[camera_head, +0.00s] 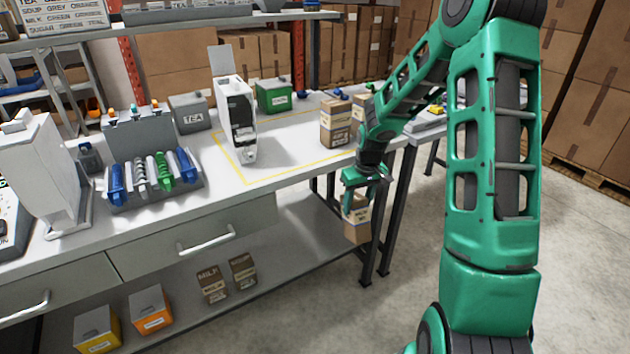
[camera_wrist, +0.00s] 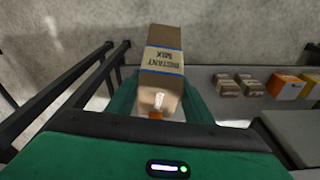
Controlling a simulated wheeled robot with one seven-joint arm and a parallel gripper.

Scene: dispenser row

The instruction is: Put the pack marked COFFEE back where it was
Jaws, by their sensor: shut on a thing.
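My gripper (camera_head: 360,190) is shut on a brown pack (camera_head: 357,222), held in the air in front of the bench's right end, below the bench top. In the wrist view the held pack (camera_wrist: 164,50) lies between the green fingers (camera_wrist: 158,98) and shows a pale band reading INSTANT MIX. I cannot read COFFEE on it. On the lower shelf stand a pack marked MILK (camera_head: 211,286) and a similar brown pack (camera_head: 243,271).
The lower shelf (camera_head: 300,240) is bare right of the brown packs; orange (camera_head: 151,309) and yellow (camera_head: 97,329) boxes stand to their left. Dark bench legs (camera_head: 385,225) are close to the held pack. A white dispenser (camera_head: 235,120) stands on the bench top.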

